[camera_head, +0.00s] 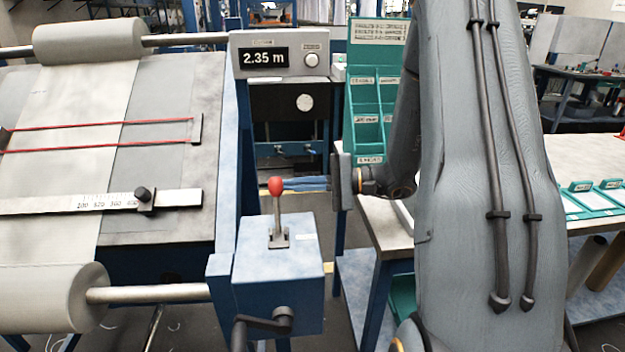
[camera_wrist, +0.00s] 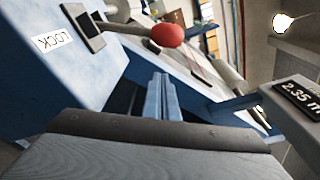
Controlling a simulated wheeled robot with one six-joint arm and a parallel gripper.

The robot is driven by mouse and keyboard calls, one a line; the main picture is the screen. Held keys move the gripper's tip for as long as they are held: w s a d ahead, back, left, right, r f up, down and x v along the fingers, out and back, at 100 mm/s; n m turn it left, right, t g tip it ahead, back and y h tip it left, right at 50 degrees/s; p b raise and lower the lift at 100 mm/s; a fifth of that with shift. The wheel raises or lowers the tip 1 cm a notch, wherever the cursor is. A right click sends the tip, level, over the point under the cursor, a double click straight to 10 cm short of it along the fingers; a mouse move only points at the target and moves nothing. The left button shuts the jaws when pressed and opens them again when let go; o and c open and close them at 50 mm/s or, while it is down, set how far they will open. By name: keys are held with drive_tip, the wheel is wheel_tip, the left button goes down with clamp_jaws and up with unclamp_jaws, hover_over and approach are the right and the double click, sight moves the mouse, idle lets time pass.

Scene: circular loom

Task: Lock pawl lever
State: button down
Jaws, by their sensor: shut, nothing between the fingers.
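The pawl lever (camera_head: 278,218) is a thin metal rod with a red ball knob (camera_head: 276,186). It stands nearly upright from a slotted plate on top of a blue box (camera_head: 270,272). In the wrist view the red knob (camera_wrist: 167,35) shows beyond the fingertips, with a white LOCK label (camera_wrist: 52,42) beside the lever's plate. My gripper (camera_head: 286,184) is shut and empty, its blue fingers pointing left at knob height. The fingertips are just right of the knob; I cannot tell whether they touch it. The wrist view also shows the shut fingers (camera_wrist: 159,80).
A dark crank handle (camera_head: 262,322) sticks out of the box's front. Above is a display unit (camera_head: 280,53) reading 2.35 m. The loom's fabric rolls (camera_head: 50,298) and ruler bar (camera_head: 100,201) lie left. A green bin rack (camera_head: 366,110) stands behind my arm.

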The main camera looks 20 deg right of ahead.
sight(277, 203)
drive_tip(key=shift+s+a+r+p, duration=0.7)
drive_tip(key=shift+s+p, duration=0.1)
drive_tip(key=shift+s, duration=0.15)
drive_tip(key=shift+s+a+r, duration=0.1)
drive_tip(key=shift+s+r, duration=0.1)
drive_tip(key=shift+s, duration=0.25)
drive_tip(key=shift+d, duration=0.2)
drive_tip(key=shift+a, duration=0.1)
